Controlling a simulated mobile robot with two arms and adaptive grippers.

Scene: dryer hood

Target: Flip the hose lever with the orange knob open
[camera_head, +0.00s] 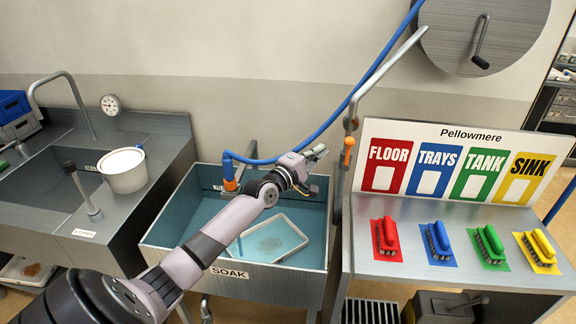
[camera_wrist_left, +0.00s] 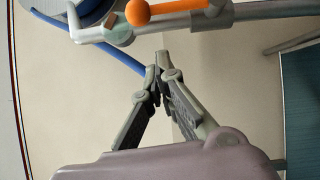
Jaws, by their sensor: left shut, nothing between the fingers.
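The orange knob (camera_head: 348,143) sits on the hose lever at the grey upright pipe, right of the soak sink. In the left wrist view the orange knob (camera_wrist_left: 138,12) is at the top edge, beside a grey fitting (camera_wrist_left: 117,30) on the pipe. My left gripper (camera_head: 320,153) is shut and empty, over the back right of the sink, just left of the knob in the head view. In the left wrist view the closed fingertips (camera_wrist_left: 162,65) point toward the pipe, with a visible gap below the knob. My right gripper is not in view.
The blue hose (camera_head: 375,65) runs down to an orange-collared nozzle (camera_head: 230,178) over the soak sink (camera_head: 175,232), which holds a white tray (camera_head: 290,224). A steel counter (camera_head: 390,268) with several coloured brushes and a sign board (camera_head: 452,130) stands right of the pipe.

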